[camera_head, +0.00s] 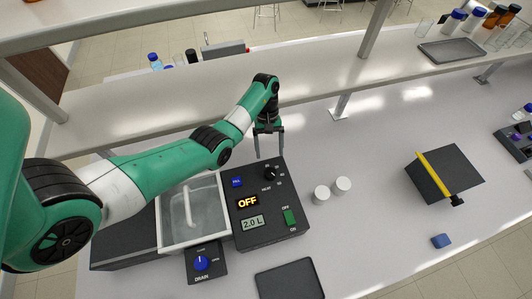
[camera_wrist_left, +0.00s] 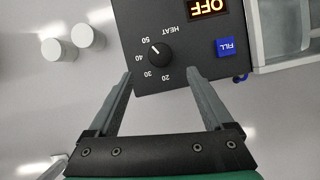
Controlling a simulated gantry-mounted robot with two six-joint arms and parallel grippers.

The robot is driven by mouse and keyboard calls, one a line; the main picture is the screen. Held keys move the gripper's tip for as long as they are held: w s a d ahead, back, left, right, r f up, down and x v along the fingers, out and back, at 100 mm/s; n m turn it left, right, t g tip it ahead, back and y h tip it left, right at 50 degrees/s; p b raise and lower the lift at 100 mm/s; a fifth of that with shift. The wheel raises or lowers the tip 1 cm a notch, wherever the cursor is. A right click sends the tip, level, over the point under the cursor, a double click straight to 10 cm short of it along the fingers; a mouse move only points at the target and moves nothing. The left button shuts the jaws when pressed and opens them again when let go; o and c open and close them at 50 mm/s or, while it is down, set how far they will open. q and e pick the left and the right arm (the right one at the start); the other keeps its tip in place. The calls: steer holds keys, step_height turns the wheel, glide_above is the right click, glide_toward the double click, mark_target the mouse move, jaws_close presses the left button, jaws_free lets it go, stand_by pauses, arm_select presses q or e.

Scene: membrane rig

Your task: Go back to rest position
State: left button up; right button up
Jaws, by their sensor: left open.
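My left gripper (camera_head: 269,143) is open and empty. It hangs over the back edge of the black control panel (camera_head: 258,232), close to the heat knob (camera_head: 270,173). In the left wrist view its two fingers (camera_wrist_left: 157,98) point at the panel, with the heat knob (camera_wrist_left: 155,51) and the blue FILL button (camera_wrist_left: 226,47) just beyond them. The panel display reads OFF, and a second one reads 2.0 L. My right gripper is in neither view.
A clear-walled water bath (camera_head: 190,212) adjoins the panel, with a drain box (camera_head: 205,262) in front. Two white jars (camera_head: 331,190) stand right of the panel. A dark tray (camera_head: 290,279) lies in front. A black block with a yellow bar (camera_head: 452,172) stands right. A shelf (camera_head: 180,105) spans behind.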

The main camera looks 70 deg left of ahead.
arm_select(q)
steer(key=v, duration=0.2)
steer(key=shift+a+r+p, duration=0.2)
steer(key=shift+r+p, duration=0.1)
steer(key=shift+p, duration=0.05)
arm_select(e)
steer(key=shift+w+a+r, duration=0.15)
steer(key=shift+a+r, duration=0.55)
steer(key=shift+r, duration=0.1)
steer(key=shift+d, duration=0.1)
